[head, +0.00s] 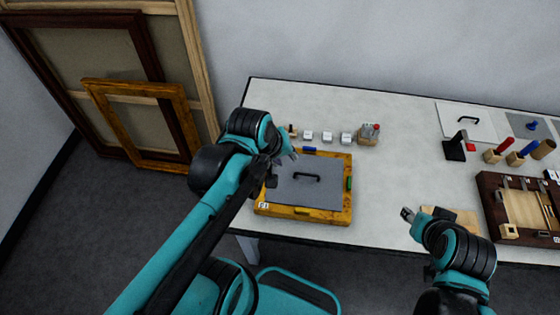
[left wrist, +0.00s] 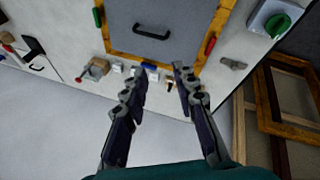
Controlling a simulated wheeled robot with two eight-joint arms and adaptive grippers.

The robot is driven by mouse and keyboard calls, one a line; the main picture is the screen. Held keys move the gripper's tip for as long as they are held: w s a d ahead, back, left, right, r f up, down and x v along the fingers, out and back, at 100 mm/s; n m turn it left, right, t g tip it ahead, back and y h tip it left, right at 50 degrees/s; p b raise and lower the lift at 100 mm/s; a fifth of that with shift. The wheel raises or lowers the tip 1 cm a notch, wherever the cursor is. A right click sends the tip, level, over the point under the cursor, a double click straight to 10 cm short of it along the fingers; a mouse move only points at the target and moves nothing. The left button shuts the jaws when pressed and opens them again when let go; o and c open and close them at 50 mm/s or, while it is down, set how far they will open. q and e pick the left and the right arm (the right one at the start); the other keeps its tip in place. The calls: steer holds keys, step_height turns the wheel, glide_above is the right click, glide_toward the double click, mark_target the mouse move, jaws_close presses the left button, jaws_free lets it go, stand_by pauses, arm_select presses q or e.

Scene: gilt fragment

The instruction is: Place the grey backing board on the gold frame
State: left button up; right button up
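The grey backing board (head: 322,192), with a black handle on top, lies flat on the gold frame (head: 335,217), inside its border. In the left wrist view the board (left wrist: 172,47) shows the frame's gold border (left wrist: 223,18) around its visible edges. My left gripper (head: 283,168) is above the frame's far left part, partly hidden by its own arm in the head view. In the left wrist view its fingers (left wrist: 158,78) are apart with nothing between them. My right gripper (head: 407,215) is near the table's front edge, away from the frame; its fingers are too small to judge.
Blue (head: 309,149) and green (head: 349,184) pieces sit at the frame's border. Several small white blocks (head: 327,136) stand behind it. A white board with a handle (head: 465,122), tools and a dark wooden frame (head: 492,205) occupy the right. The table's middle is clear.

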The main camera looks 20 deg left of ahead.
arm_select(q)
steer(key=m, duration=0.2)
steer(key=s+m+t, duration=0.1)
steer(key=m, duration=0.2)
steer(key=s+m+t+y, duration=0.1)
steer(key=m, duration=0.1)
steer(key=shift+s+a+r+m, duration=0.2)
steer(key=shift+s+r+m, duration=0.1)
steer(key=shift+r, duration=0.1)
arm_select(e)
steer(key=shift+w, duration=0.1)
arm_select(q)
steer(key=shift+w+f, duration=0.1)
arm_select(e)
steer(key=shift+f, duration=0.1)
arm_select(q)
step_height(320, 180, down, 9)
steer(key=b, duration=0.9)
arm_select(e)
step_height(320, 180, down, 9)
arm_select(q)
steer(key=shift+a, duration=0.1)
arm_select(e)
steer(key=shift+a, duration=0.15)
